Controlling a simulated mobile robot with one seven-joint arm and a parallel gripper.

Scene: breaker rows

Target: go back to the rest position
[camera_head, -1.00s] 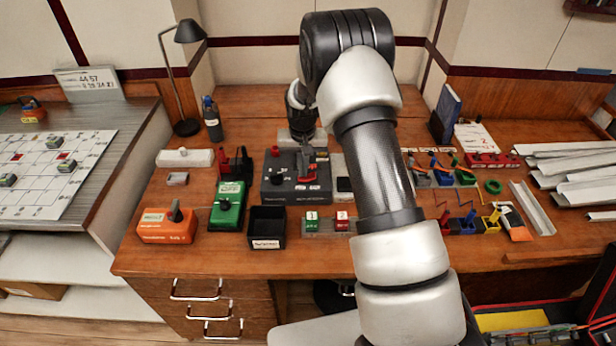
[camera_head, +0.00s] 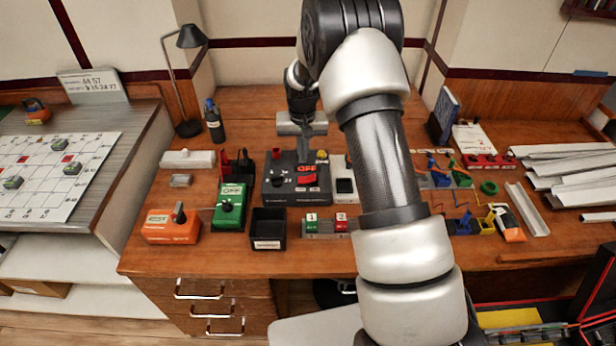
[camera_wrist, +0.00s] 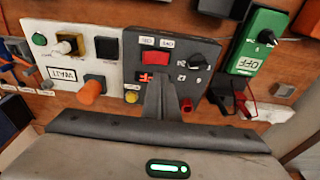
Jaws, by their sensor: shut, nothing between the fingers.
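My gripper (camera_head: 304,152) is shut and empty, its fingers pointing down over the back of the dark grey control box (camera_head: 283,198) on the wooden desk. I cannot tell whether the fingertips touch the box. My arm rises over the right part of the desk and hides some of it.
A green OFF box (camera_head: 229,206), an orange box (camera_head: 170,228) and an empty black bin (camera_head: 268,229) stand left and front. A white panel with an orange knob (camera_wrist: 91,91) adjoins the control box. A lamp (camera_head: 188,128) and bottle (camera_head: 213,122) stand behind. Metal trunking (camera_head: 570,165) lies right.

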